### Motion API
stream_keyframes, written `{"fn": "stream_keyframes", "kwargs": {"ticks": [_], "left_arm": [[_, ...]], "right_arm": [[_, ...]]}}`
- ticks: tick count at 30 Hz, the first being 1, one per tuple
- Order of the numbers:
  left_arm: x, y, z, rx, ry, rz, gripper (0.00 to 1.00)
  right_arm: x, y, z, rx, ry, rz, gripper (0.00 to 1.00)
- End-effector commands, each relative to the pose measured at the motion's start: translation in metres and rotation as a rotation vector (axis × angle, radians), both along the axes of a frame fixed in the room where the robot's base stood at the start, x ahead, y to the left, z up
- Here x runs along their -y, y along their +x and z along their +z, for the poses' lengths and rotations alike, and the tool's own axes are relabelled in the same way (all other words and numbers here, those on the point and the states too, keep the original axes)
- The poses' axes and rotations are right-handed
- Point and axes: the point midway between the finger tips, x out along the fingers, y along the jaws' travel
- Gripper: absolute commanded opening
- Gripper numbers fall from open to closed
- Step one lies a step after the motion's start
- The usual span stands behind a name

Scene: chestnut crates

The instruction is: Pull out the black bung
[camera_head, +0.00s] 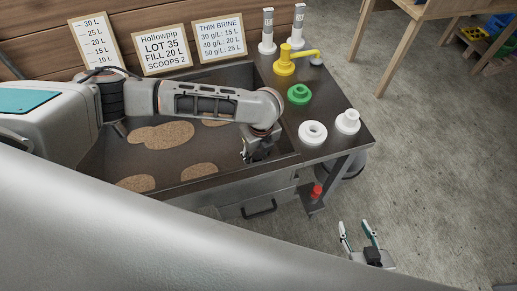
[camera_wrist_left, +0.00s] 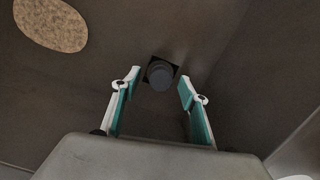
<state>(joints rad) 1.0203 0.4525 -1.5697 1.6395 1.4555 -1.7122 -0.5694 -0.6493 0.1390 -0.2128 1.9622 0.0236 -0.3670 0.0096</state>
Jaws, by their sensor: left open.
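The black bung (camera_wrist_left: 160,74) is a dark round plug in a square dark recess in the floor of the basin, seen in the left wrist view. My left gripper (camera_wrist_left: 159,88) is open, with the bung showing between and just beyond its fingertips. I cannot tell how far above the bung the fingertips are. In the head view my left gripper (camera_head: 256,155) reaches down into the right end of the basin (camera_head: 170,98), and the bung is hidden there. My right gripper (camera_head: 356,229) is open and empty, out over the floor beyond the bench.
Brown flat patches (camera_head: 160,137) lie on the basin floor. On the ledge right of the basin stand a yellow tap (camera_head: 285,64), a green ring (camera_head: 299,94), a white ring (camera_head: 312,132) and a white stepped piece (camera_head: 347,121). Signs (camera_head: 162,50) lean behind the basin.

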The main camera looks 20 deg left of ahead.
Motion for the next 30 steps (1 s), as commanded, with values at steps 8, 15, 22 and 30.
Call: {"fn": "stream_keyframes", "kwargs": {"ticks": [8, 15, 22, 30], "left_arm": [[-0.002, 0.002, -0.021, 0.001, -0.001, 0.001, 0.44], [-0.002, 0.003, -0.022, 0.001, 0.000, 0.000, 0.44], [-0.002, 0.003, -0.021, 0.001, 0.000, 0.001, 0.02], [-0.002, 0.003, -0.021, 0.001, 0.000, 0.001, 0.00]], "right_arm": [[0.000, -0.002, -0.008, -0.005, 0.000, 0.000, 0.40], [0.000, -0.001, -0.008, -0.005, 0.001, 0.001, 0.40], [0.000, -0.001, -0.008, -0.005, 0.001, 0.001, 0.40], [0.000, -0.001, -0.008, -0.004, 0.000, 0.000, 0.40]]}}
